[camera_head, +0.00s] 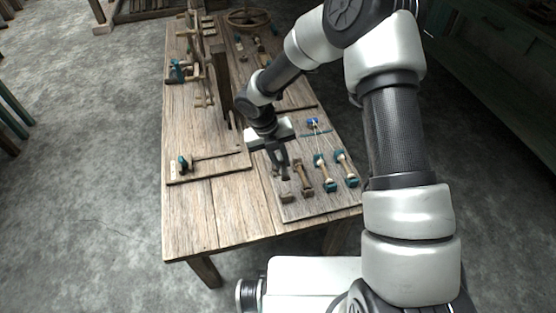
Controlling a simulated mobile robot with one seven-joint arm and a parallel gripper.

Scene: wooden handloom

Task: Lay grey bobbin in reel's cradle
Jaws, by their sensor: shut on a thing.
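My gripper (283,171) points down over the left part of a board on the near right of the table. It is shut on what looks like the grey bobbin, mostly hidden by the dark fingers. Small greyish-brown end pieces show around the fingertips, the clearest a block (287,198) just below them. I cannot tell whether the bobbin touches the board. I cannot make out the reel's cradle for certain. A teal-fitted wooden device (179,72) stands at the table's left edge, and a small teal piece (184,163) stands on another board nearer.
A brown bobbin (303,176) and two teal-ended bobbins (325,173) (346,168) lie just right of my gripper. A blue item (312,123) lies behind them. An upright wooden post (221,85) and frame rise behind my gripper. The table's near left (215,215) is clear.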

